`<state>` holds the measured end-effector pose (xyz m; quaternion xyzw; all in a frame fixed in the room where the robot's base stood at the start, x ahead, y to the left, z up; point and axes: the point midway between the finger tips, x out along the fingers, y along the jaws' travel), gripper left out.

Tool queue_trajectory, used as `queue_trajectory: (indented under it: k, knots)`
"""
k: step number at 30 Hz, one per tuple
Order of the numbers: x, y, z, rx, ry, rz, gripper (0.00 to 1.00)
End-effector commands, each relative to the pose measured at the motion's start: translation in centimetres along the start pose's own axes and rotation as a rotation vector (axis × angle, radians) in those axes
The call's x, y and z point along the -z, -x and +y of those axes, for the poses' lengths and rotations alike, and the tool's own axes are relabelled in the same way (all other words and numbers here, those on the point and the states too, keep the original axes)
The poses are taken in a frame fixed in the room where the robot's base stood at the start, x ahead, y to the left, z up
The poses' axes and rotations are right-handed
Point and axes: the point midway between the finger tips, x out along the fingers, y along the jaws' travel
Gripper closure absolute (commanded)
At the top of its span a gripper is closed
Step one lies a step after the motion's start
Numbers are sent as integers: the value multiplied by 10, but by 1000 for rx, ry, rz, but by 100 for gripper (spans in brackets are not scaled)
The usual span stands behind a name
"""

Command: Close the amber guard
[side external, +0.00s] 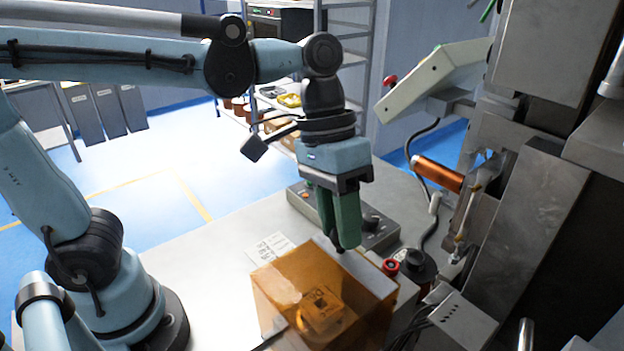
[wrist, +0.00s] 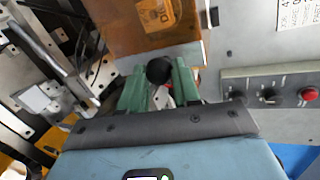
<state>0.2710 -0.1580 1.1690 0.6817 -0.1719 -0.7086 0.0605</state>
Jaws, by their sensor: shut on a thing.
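The amber guard (side external: 272,293) is a see-through amber box on the grey table in front of the machine, with an orange labelled part showing through it. Part of its amber panel also shows at the top of the wrist view (wrist: 118,28). My gripper (side external: 346,247) points down at the guard's back upper edge. In the wrist view, its green fingers (wrist: 160,78) are closed around a round black knob (wrist: 159,70) at the guard's edge. In the side view the fingers hide the knob. I cannot tell how far the guard is closed.
A grey control box (side external: 380,232) with knobs stands behind my gripper. A red button (side external: 390,267) is right of the guard. A copper coil (side external: 438,173) and the large metal machine (side external: 515,210) stand at the right. The table left of the guard is mostly clear.

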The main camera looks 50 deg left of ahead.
Motion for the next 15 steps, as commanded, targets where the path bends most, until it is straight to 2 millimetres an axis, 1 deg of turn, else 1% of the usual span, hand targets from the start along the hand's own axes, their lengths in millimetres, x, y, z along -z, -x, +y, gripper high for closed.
queue_trajectory:
  k: [1, 7, 8, 12, 13, 15]
  knots:
    - [5, 1, 1, -4, 1, 17, 100]
    - [6, 1, 0, -3, 2, 19, 100]
    - [6, 1, 0, -2, 2, 19, 67]
    - [5, 1, 0, -1, 2, 17, 46]
    - [4, 1, 0, -1, 2, 16, 43]
    - [4, 0, 0, -1, 2, 15, 43]
